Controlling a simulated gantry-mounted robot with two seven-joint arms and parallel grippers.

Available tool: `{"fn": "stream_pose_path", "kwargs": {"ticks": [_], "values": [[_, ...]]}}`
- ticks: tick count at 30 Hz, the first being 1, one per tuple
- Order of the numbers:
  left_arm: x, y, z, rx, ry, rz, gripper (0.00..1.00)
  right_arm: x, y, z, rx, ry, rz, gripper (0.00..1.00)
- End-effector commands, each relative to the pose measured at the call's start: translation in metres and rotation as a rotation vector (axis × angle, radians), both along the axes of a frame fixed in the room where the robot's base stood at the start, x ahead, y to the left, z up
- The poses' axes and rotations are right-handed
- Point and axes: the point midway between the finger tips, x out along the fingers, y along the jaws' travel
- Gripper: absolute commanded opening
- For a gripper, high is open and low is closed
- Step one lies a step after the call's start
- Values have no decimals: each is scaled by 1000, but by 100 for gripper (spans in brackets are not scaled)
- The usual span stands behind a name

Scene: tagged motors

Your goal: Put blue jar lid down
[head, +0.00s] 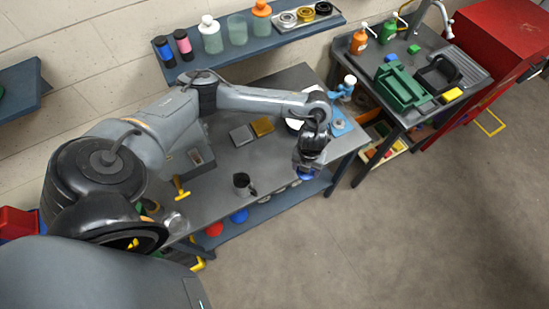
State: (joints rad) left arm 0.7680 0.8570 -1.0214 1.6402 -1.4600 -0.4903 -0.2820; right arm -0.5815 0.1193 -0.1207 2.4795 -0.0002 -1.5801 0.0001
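My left gripper (307,168) hangs over the front right edge of the grey workbench (215,185), pointing down. A blue jar lid (305,174) shows at its fingertips and seems held there. The fingers are small and partly hidden, and I cannot see the gap between lid and bench. My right gripper is out of view.
A dark mug (243,184) stands near the bench's front edge. A blue clamp-like stand (342,122) is at the right end. The bench middle is mostly clear. A sink counter (462,62) stands beyond.

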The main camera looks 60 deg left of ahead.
Motion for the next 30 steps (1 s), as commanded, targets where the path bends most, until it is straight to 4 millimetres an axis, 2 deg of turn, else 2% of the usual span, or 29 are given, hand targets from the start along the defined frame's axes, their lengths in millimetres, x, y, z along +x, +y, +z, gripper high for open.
{"fn": "stream_pose_path", "kwargs": {"ticks": [1, 6, 15, 23, 30], "values": [[-10, 9, -13, 0, 6, -9, 39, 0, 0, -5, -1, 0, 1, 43], [-30, 35, -33, -1, 6, -38, 39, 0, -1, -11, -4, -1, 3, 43], [-50, 65, -48, -1, 1, -57, 39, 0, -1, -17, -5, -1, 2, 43], [-50, 90, -65, -1, 2, -56, 39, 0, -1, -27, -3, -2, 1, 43], [-36, 135, -96, -3, 1, -54, 39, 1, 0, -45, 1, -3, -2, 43]]}}
